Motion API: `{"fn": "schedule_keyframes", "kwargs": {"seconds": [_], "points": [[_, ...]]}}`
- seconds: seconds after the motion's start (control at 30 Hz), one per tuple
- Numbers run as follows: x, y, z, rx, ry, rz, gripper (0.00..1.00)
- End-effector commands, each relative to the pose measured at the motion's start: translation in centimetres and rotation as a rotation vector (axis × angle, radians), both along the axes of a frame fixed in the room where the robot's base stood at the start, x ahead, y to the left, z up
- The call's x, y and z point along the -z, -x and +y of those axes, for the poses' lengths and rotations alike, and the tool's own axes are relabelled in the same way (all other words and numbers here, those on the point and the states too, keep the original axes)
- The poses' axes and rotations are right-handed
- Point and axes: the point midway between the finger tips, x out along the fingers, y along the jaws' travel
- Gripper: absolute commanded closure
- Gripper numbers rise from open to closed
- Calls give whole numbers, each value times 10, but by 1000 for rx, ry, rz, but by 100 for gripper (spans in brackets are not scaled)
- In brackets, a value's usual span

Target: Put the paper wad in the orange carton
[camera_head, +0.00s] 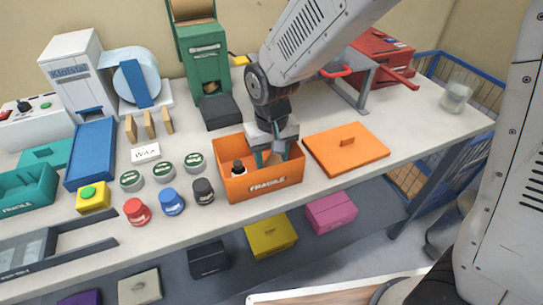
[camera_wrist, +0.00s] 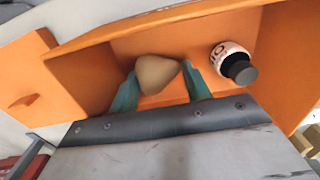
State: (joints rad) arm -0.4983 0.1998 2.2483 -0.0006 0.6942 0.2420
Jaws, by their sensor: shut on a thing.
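The orange carton (camera_head: 233,190) is open and stands near the front edge of the bench; its inside fills much of the wrist view (camera_wrist: 210,50). My gripper (camera_head: 270,156) reaches down into the carton. In the wrist view its teal fingers (camera_wrist: 160,88) are shut on a tan paper wad (camera_wrist: 157,73). The wad is over the carton's floor; I cannot tell whether it touches it. A small bottle with a white label and dark cap (camera_wrist: 233,62) is in the carton beside the wad, and shows in the head view (camera_head: 238,170).
The orange lid (camera_head: 345,150) lies flat to the carton's right. Red, blue and black jars (camera_head: 172,202) stand to its left. A green machine (camera_head: 205,60) stands behind, and a red press (camera_head: 380,60) stands at back right. A glass (camera_head: 456,96) is near the right end.

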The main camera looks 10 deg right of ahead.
Motion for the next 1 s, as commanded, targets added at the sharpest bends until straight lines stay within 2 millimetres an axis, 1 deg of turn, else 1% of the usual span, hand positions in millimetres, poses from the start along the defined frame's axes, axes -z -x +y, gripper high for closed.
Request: {"fn": "schedule_keyframes", "kwargs": {"seconds": [0.27, 0.3, 0.33, 0.6, 0.73, 0.87, 1.0], "points": [[2, 0, 0, 0, 0, -1, 73], [3, 0, 0, 0, 0, -1, 49], [2, 0, 0, 0, 0, -1, 43], [2, 0, 0, 0, 0, -1, 43], [-6, -1, 0, 0, -2, -3, 43], [-28, -1, 1, 0, -4, -6, 43], [-60, -1, 1, 0, -4, -6, 43]]}}
